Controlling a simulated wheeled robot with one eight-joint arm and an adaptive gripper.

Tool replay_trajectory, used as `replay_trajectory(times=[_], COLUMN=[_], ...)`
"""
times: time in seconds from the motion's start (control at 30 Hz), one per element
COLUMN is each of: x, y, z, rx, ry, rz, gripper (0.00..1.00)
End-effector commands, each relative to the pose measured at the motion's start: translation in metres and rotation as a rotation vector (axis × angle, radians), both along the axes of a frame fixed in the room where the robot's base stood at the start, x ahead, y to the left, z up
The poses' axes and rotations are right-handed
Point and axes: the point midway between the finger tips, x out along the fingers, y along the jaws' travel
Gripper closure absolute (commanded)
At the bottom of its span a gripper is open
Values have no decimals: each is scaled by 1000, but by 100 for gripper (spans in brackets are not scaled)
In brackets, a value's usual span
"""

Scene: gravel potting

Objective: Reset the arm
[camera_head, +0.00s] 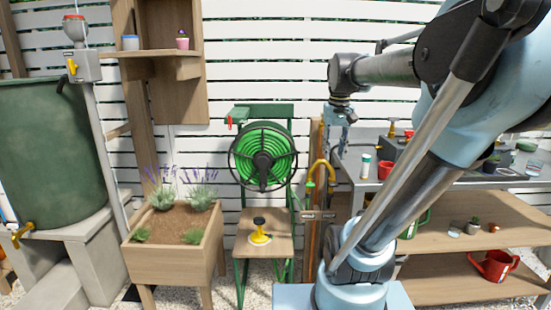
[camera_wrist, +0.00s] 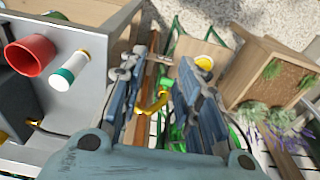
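My gripper (camera_head: 340,138) hangs from the end of my raised arm in the head view, at the left end of the grey workbench (camera_head: 368,186). In the wrist view my gripper (camera_wrist: 168,62) has its two blue fingers wide apart. Nothing is held between them. Through the gap I see a yellow curved handle (camera_wrist: 153,103), which is in the background, and part of a wooden board. My arm crosses the right half of the head view and hides part of the bench.
A green hose reel (camera_head: 262,157) stands left of my gripper. A wooden planter (camera_head: 170,262) with lavender stands further left, beside a green barrel (camera_head: 40,150). A red pot (camera_wrist: 30,56) and a white-and-green bottle (camera_wrist: 68,70) are on the bench. Gravel floor lies below.

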Motion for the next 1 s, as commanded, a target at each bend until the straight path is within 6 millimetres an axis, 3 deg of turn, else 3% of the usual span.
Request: replay_trajectory(times=[0.03,0.3,0.5,0.7,1.0], x=[-15,-82,-118,-134,-134], y=[0,-1,-1,0,0], z=[-19,-114,-174,-201,-202], rx=[0,0,-1,-1,-1], ry=[-7,-44,-68,-77,-78], rz=[0,1,2,3,3], gripper=[69,69,69,69,69])
